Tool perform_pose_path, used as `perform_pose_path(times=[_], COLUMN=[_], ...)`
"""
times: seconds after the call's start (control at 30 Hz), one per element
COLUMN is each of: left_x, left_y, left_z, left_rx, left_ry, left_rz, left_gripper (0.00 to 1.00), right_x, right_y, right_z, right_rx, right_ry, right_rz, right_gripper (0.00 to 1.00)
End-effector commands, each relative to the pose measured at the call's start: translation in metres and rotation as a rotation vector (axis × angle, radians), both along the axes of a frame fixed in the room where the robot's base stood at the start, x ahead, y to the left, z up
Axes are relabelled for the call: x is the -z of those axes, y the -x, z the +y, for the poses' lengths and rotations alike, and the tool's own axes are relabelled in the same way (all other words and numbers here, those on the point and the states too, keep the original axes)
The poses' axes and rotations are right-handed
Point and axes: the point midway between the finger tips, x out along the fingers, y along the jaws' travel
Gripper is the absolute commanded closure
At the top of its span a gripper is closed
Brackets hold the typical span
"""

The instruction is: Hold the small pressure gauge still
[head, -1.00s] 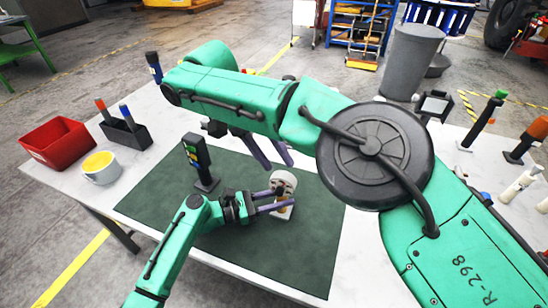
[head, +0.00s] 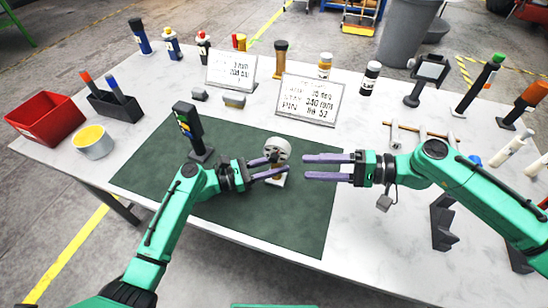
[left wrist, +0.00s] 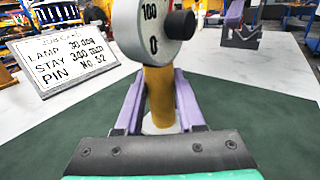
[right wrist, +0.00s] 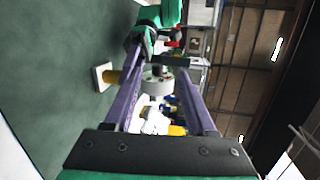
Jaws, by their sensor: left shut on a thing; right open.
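The small pressure gauge (head: 278,150) stands upright on a small white base on the green mat (head: 265,228), right of the mat's middle. In the left wrist view its round pale dial body (left wrist: 150,28), marked 100 and 0, sits on a brass-yellow stem. My left gripper (head: 280,164) is shut on that stem below the dial, one purple finger on each side. My right gripper (head: 305,167) is open and empty just right of the gauge, pointing at it. In the right wrist view the gauge (right wrist: 157,86) shows between the open fingers, apart from them.
A dark post with coloured lamps (head: 190,130) stands left of the gauge. Two sign plates (head: 310,103) stand behind the mat. A red bin (head: 45,117), yellow-filled cup (head: 93,142) and pen holder (head: 115,105) are at the left. A wooden-handled rack (head: 418,133) is behind my right arm.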

Motion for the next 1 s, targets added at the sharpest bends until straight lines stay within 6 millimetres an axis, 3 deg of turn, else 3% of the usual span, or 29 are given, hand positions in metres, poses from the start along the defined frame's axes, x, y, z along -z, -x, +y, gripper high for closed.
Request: perform_pose_path(times=[0.07,0.17,0.63,0.97,1.0], left_x=[0.000,0.000,-0.001,0.000,0.000], left_y=[0.000,0.000,0.000,0.000,0.000], left_z=[-0.001,0.000,0.000,0.000,0.000], left_rx=[0.002,0.001,-0.001,-0.001,-0.001], left_ry=[0.001,0.001,0.001,0.000,0.000], left_rz=[0.001,0.001,-0.001,-0.001,-0.001], left_gripper=[1.00,1.00,1.00,1.00,1.00], right_x=[0.000,0.000,0.022,0.027,0.027], right_y=[-0.007,-0.013,-0.041,-0.044,-0.044], right_z=[-0.012,-0.011,0.086,0.097,0.097], right_rx=[0.064,0.090,0.088,0.089,0.089], right_ry=[0.025,0.031,0.028,0.031,0.031], right_rz=[-0.035,-0.053,-0.052,-0.049,-0.049], right_gripper=[0.44,0.44,0.44,0.44,0.48])
